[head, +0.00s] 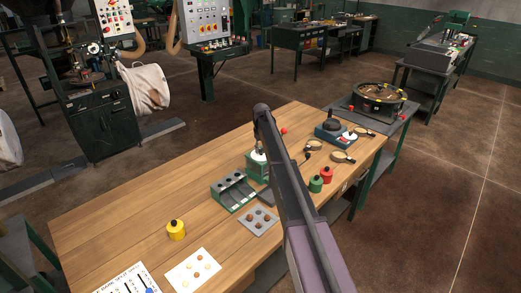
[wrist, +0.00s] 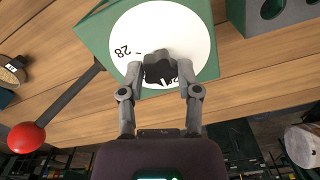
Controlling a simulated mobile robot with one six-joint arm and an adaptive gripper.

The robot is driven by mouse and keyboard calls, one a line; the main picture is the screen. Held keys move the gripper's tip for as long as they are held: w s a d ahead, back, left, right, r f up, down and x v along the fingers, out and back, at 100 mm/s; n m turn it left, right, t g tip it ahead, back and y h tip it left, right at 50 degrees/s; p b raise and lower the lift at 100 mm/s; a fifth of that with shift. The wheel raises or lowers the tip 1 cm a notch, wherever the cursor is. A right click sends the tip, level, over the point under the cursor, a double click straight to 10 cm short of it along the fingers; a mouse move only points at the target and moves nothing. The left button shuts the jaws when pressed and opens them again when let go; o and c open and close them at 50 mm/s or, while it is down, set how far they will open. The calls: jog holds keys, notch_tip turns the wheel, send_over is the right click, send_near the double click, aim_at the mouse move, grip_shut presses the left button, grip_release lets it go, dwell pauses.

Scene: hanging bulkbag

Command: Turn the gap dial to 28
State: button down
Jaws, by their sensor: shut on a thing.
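The gap dial (wrist: 165,25) is a white round face on a green housing (wrist: 97,32), with a printed "28" (wrist: 122,50) and a short tick at its left side. My gripper (wrist: 160,74) is shut on the black knob (wrist: 158,62) of the dial, one finger on each side. The fingers cover part of the face, and I cannot tell which mark the knob points to. In the head view the green housing (head: 257,170) stands on the wooden bench, with my arm reaching over it from the right.
A lever with a red ball (wrist: 27,137) sticks out beside the housing. A green block with holes (head: 233,192), a grey tray (head: 259,221), and a yellow pot (head: 176,230) stand on the bench (head: 120,215). Green and red pots (head: 316,184) stand right of my arm.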

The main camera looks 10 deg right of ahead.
jog(key=shift+m, duration=0.3)
jog(key=m, duration=0.5)
jog(key=shift+m, duration=0.3)
jog(key=m, duration=0.5)
jog(key=shift+s, duration=0.1)
jog(key=m, duration=0.6)
jog(key=shift+s+d+m, duration=0.1)
jog(key=shift+m, duration=0.3)
jog(key=m, duration=0.5)
jog(key=shift+m, duration=0.3)
jog(key=shift+f, duration=0.1)
jog(key=shift+c, duration=1.7)
grip_release()
jog(key=shift+o, duration=0.2)
